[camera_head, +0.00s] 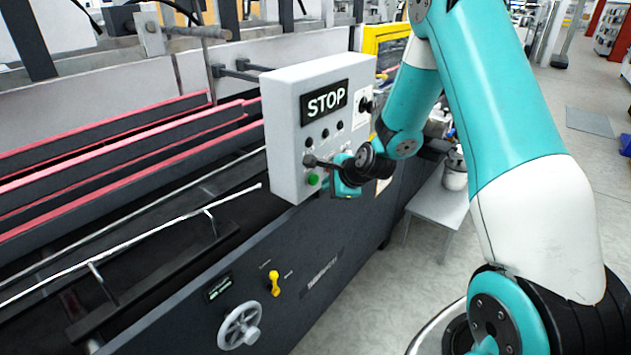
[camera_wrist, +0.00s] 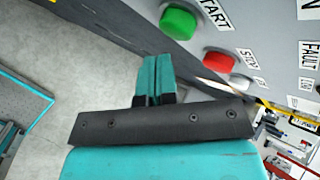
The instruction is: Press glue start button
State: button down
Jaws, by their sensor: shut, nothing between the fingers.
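A grey control box (camera_head: 285,140) with a large STOP sign stands on the side of the machine. A green button (camera_head: 313,179) sits low on its front face. In the wrist view the green button (camera_wrist: 178,22) is beside a START label, and a red button (camera_wrist: 219,62) is beside a STOP label. No glue wording is readable near them. My gripper (camera_wrist: 155,66) is shut and empty, with its teal fingertips below and left of the green button in that view. In the head view my gripper (camera_head: 337,181) is close to the box's lower front, just right of the green button.
Several dark knobs or buttons (camera_head: 325,134) are on the box under the sign. Below are a yellow lever (camera_head: 274,284) and a white handwheel (camera_head: 239,326). Long red-edged rails (camera_head: 130,165) run left. Open floor (camera_head: 370,290) lies in front of the machine.

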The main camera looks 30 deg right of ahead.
jog(key=shift+w, duration=0.15)
jog(key=shift+w+a, duration=0.15)
jog(key=shift+w, duration=0.15)
jog(key=shift+w+a, duration=0.2)
jog(key=shift+w, duration=0.25)
dwell(0.9)
dwell(0.4)
jog(key=shift+s+d, duration=0.35)
jog(key=shift+s, duration=0.55)
jog(key=shift+s+d+b, duration=0.1)
jog(key=shift+s+d, duration=0.2)
jog(key=shift+s, duration=0.5)
jog(key=shift+s+d+b, duration=0.1)
jog(key=shift+s+d, duration=0.15)
jog(key=shift+s, duration=0.5)
jog(key=shift+s+d+b, duration=0.1)
jog(key=shift+s+d, duration=0.2)
jog(key=shift+s, duration=0.5)
